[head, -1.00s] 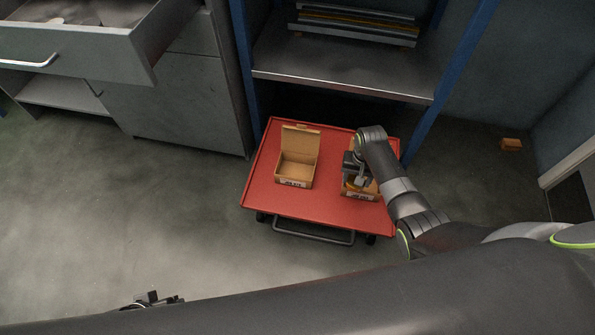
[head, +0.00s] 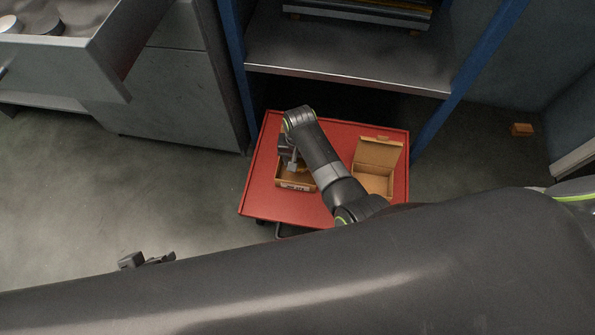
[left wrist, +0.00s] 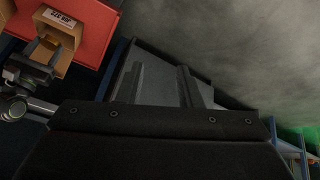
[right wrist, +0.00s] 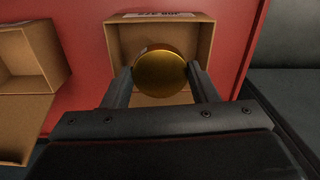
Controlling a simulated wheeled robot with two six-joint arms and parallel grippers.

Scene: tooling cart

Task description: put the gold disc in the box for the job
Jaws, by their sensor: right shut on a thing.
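The gold disc (right wrist: 160,73) is between the fingertips of my right gripper (right wrist: 160,80), which is shut on it. In the head view my right gripper (head: 291,166) is at the left cardboard box (head: 297,186), whose lid is mostly hidden by my arm. In the right wrist view the disc overlaps this box's opening (right wrist: 118,45); I cannot tell whether it is above or inside. The right cardboard box (head: 376,182) has its lid open and looks empty. My left gripper (head: 146,260) is open and empty, away from the cart; its fingers show in the left wrist view (left wrist: 160,85).
Both boxes stand on a red cart (head: 262,190). A shelf unit with blue posts (head: 460,85) is behind it. An open grey drawer (head: 100,60) juts out at upper left. A small orange-brown block (head: 522,129) lies on the floor at right. The left floor is clear.

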